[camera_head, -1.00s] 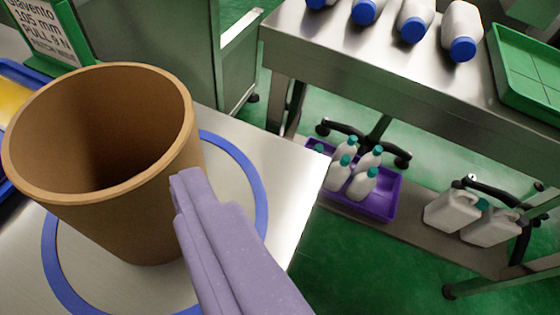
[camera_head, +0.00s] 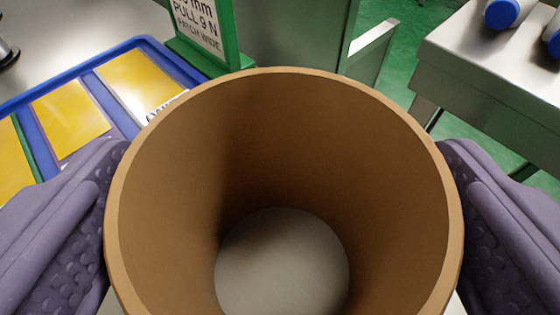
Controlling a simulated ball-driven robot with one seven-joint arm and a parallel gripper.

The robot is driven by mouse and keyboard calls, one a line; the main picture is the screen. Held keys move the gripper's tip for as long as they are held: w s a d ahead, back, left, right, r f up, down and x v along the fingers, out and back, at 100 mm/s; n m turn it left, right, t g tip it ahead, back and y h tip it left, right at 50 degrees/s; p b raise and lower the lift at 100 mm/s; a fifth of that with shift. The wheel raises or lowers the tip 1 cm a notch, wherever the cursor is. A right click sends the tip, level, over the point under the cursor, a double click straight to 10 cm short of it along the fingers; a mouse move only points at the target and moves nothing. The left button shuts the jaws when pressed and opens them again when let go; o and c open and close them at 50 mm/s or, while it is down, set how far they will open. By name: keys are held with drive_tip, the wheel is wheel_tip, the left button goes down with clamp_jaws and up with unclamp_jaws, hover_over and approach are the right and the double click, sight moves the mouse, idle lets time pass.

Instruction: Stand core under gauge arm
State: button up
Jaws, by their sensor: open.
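The core (camera_head: 300,140) is a brown, open-ended cardboard tube. It stands upright in the middle of the view, and the metal surface shows through its bottom. My gripper (camera_head: 282,205) is open, with one purple finger on the left of the core and the other on the right. Both fingers are close to the outer wall; I cannot tell whether they touch it. The blue ring seen around the core's base earlier is hidden now. No gauge arm can be made out.
A blue tray (camera_head: 85,75) with yellow sheets lies at the left. A green-framed sign (camera_head: 205,38) stands just behind the core. A metal bench (camera_head: 500,90) with blue-capped bottles stands at the right, beyond a gap showing green floor.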

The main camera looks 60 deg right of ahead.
drive_tip(key=shift+w+d+f, duration=0.2)
drive_tip(key=shift+w+d, duration=0.1)
drive_tip(key=shift+d, duration=0.2)
drive_tip(key=shift+c, duration=0.2)
drive_tip(key=shift+r, duration=0.1)
drive_tip(key=c, duration=0.8)
